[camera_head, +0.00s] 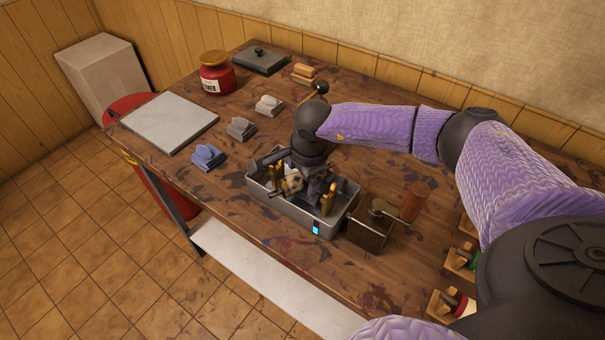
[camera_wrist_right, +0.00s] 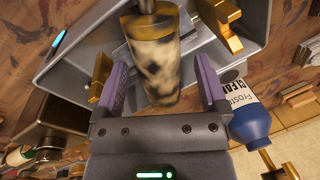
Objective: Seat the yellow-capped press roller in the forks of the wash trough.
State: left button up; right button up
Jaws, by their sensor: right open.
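The grey wash trough (camera_head: 283,216) stands on the table; its metal wall also shows in the wrist view (camera_wrist_right: 78,48). Upright brass forks show in it, one on the right (camera_head: 328,202) and one on the left (camera_head: 276,173). The roller, with a mottled cream and black body (camera_wrist_right: 157,72) and a yellow cap (camera_wrist_right: 150,14), is down in the trough (camera_head: 292,184). My right gripper (camera_wrist_right: 163,88) is open, its two purple fingers on either side of the roller with visible gaps. I cannot tell whether the roller's ends rest in the forks. My left gripper is out of view.
A box with a crank (camera_head: 368,232) stands close right of the trough. A blue-capped bottle (camera_wrist_right: 246,112) shows beside my right finger in the wrist view. Blue (camera_head: 208,155) and grey (camera_head: 240,128) blocks, a pale slab (camera_head: 170,122) and a red jar (camera_head: 216,75) lie leftward.

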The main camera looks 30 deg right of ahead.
notch_tip(320, 180, up, 11)
jog(key=s+p, duration=0.1)
jog(key=s, duration=0.1)
jog(key=shift+r+p, duration=0.15)
jog(key=shift+p, duration=0.25)
jog(key=shift+s, duration=0.1)
jog(key=shift+s, duration=0.1)
